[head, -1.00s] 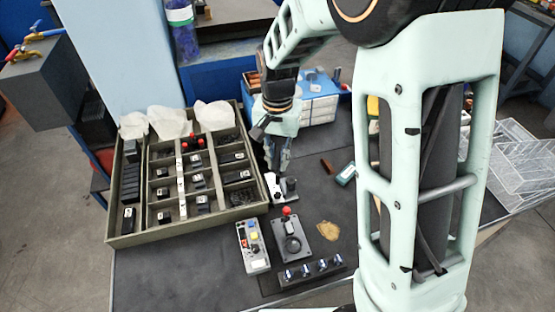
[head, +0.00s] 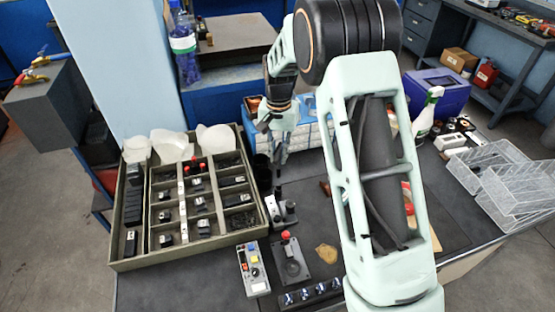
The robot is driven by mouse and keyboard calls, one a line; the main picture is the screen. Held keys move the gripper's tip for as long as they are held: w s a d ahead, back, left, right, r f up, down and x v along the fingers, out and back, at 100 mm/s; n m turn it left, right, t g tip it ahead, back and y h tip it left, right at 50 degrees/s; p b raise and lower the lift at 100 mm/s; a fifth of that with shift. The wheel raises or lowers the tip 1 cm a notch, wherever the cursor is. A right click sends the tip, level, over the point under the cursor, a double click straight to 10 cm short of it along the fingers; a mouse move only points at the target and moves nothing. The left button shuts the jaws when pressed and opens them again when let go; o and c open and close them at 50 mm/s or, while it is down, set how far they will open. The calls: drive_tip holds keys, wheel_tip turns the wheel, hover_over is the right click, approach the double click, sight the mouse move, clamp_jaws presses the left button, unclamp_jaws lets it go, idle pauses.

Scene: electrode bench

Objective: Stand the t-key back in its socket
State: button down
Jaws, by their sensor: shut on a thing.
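My gripper (head: 279,160) points down above the bench, behind a small grey-and-black block (head: 273,210) that appears to be the socket. It is shut on a slim dark piece, which I take to be the t-key (head: 278,188). The piece hangs roughly upright below the fingers, its lower end close to the block. I cannot tell whether its tip touches the block or is above it. The key's top is hidden by the fingers.
A partitioned tray (head: 180,256) of small dark parts stands left. In front are a button box (head: 253,270), a red-knobbed joystick box (head: 291,262) and a knob strip (head: 310,295). Blue drawers (head: 305,138) stand behind; wire baskets (head: 515,195) lie right.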

sight(279, 169)
drive_tip(key=shift+f+b, duration=1.55)
drive_tip(key=shift+f, duration=0.95)
drive_tip(key=shift+f+b, duration=1.35)
drive_tip(key=shift+f, duration=0.75)
drive_tip(key=c, duration=1.8)
unclamp_jaws()
drive_tip(key=shift+c, duration=0.2)
wheel_tip(279, 169, up, 12)
drive_tip(key=shift+r, duration=0.1)
